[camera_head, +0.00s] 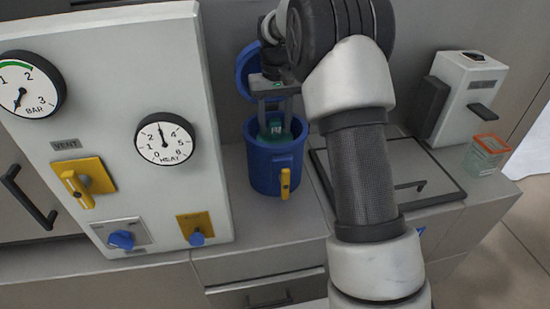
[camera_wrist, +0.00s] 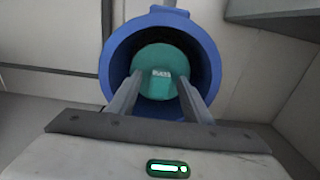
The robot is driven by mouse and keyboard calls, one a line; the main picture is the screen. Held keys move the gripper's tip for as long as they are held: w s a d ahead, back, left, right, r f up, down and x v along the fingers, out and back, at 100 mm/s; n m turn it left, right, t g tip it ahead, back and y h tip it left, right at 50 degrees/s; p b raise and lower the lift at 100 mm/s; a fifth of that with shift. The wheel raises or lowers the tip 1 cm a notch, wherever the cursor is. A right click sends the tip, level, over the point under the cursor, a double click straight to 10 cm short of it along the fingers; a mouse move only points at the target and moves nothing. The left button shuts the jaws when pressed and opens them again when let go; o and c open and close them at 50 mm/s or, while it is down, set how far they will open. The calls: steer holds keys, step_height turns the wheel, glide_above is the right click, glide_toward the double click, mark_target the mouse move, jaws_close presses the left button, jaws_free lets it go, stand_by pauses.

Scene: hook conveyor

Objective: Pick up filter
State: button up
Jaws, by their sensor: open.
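The filter is a teal round piece (camera_head: 275,129) with a small pale label, sitting inside a blue canister (camera_head: 262,175) on the counter. It also shows in the wrist view (camera_wrist: 158,57), at the bottom of the round blue opening (camera_wrist: 113,65). My gripper (camera_head: 272,120) points down into the canister's mouth. Its two fingers reach to either side of the filter's raised labelled middle, with it between them. The gripper is open. Whether the fingers touch the filter cannot be told. The filter's lower part is hidden by the canister wall.
The canister's blue lid (camera_head: 245,75) stands open behind, and a yellow latch (camera_head: 285,184) is on its front. A white panel (camera_head: 110,110) with gauges and knobs rises close on the left. A grey machine (camera_head: 460,100) and an orange-rimmed clear container (camera_head: 487,155) stand right.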

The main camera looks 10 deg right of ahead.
steer(key=shift+f, duration=0.1)
jaws_close()
stand_by(0.4)
